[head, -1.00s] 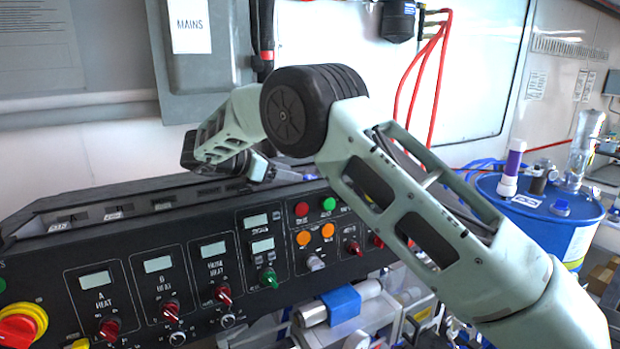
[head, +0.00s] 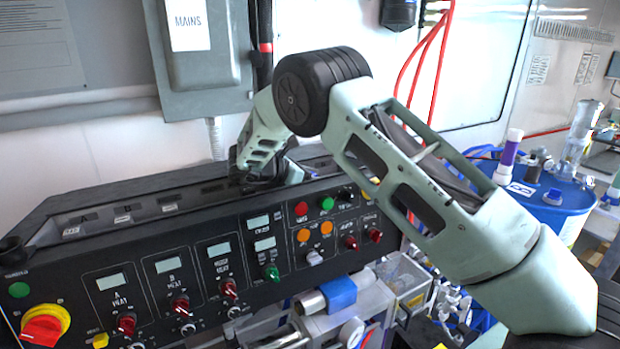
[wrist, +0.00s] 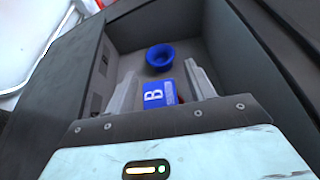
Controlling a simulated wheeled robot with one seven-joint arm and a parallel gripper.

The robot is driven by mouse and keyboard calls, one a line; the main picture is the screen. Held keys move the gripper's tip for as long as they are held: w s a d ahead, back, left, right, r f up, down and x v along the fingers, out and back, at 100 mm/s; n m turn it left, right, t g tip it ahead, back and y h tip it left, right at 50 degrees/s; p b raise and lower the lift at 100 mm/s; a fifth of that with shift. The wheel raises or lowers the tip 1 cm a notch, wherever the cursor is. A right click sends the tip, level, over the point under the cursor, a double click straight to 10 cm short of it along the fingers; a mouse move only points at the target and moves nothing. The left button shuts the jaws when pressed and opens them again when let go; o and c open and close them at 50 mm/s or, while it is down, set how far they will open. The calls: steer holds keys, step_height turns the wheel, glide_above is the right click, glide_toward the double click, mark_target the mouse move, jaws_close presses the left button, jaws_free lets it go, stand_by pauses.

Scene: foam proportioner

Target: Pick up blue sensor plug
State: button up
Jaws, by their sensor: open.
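A round blue piece (wrist: 160,57), which looks like the blue sensor plug, sits on the grey floor of a recess in the wrist view. It has a hollow, cup-like top. My gripper (wrist: 160,80) is open, with one finger on each side of the label. The blue piece is just beyond the fingertips, and nothing is held. In the head view my wrist reaches down to the console's top channel, and the fingers and the blue piece are hidden.
Dark walls of the recess (wrist: 235,45) rise close on both sides of my gripper. The black control console (head: 150,250) carries several knobs and buttons. A grey mains box (head: 200,50) hangs behind my arm. A blue drum (head: 560,210) stands at right.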

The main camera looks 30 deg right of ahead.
steer(key=c, duration=1.1)
steer(key=shift+o, duration=0.2)
step_height(320, 180, up, 15)
steer(key=b, duration=0.4)
steer(key=shift+b, duration=0.3)
